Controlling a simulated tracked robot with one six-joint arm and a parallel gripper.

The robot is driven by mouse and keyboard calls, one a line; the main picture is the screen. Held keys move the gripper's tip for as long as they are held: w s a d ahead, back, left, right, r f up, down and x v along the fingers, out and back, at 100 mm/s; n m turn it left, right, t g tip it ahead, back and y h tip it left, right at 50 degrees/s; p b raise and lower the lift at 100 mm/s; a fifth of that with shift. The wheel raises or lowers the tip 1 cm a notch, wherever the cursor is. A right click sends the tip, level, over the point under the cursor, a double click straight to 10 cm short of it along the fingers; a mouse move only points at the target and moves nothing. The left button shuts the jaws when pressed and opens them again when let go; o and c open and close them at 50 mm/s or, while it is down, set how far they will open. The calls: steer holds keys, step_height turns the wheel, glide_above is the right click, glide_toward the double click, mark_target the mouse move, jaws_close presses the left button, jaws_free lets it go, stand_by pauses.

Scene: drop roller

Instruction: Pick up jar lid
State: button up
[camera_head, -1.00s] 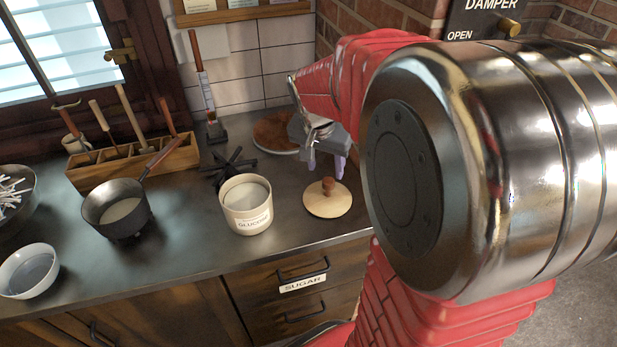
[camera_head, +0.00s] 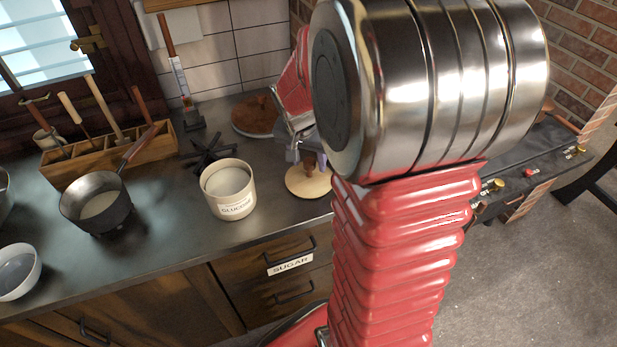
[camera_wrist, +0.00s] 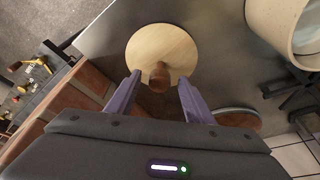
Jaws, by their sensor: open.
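The jar lid (camera_head: 306,186) is a pale round wooden disc with a brown knob, lying flat on the dark counter to the right of the glucose jar. It also shows in the wrist view (camera_wrist: 163,48), with its knob pointing toward my gripper. My gripper (camera_wrist: 156,90) is open, its two purple fingers on either side of the knob in that view. Whether the fingers are level with the knob or above it I cannot tell. In the head view my gripper (camera_head: 306,160) is partly hidden behind my arm, just over the lid.
The open cream glucose jar (camera_head: 231,203) stands left of the lid. A black trivet (camera_head: 208,150) and a round wooden board (camera_head: 250,117) are behind. A saucepan (camera_head: 92,205), a white bowl (camera_head: 17,272) and a wooden tool rack (camera_head: 60,172) are farther left. The counter's front edge is close.

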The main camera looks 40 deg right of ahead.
steer(key=shift+x, duration=1)
jaws_close()
